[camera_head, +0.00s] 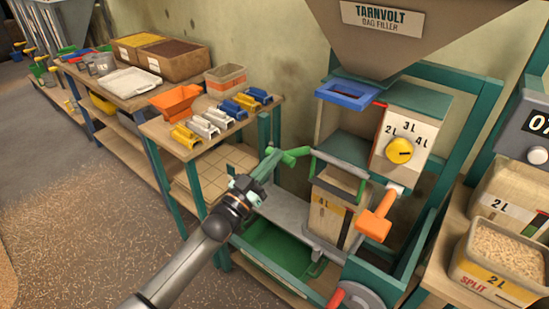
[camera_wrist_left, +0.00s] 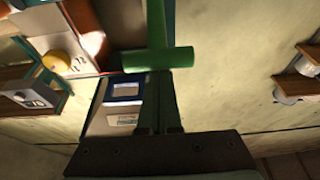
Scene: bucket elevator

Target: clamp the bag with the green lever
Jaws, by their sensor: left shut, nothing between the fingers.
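The green lever (camera_head: 295,156) sticks out to the left from the bag filler, under its blue-rimmed opening. In the left wrist view the green lever (camera_wrist_left: 158,59) shows as a T with a thick crossbar. The bag (camera_head: 330,212), marked 4L, stands upright under the filler, with a green bar frame (camera_head: 340,172) at its top. My left gripper (camera_head: 269,163) is shut and empty, just left of the lever's end. In the left wrist view its fingers (camera_wrist_left: 160,95) end close to the crossbar; I cannot tell whether they touch it. My right gripper is not in view.
An orange handle (camera_head: 378,215) hangs right of the bag, below a yellow dial (camera_head: 399,150). A green tray (camera_head: 278,246) lies below. Filled containers (camera_head: 500,262) stand at right.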

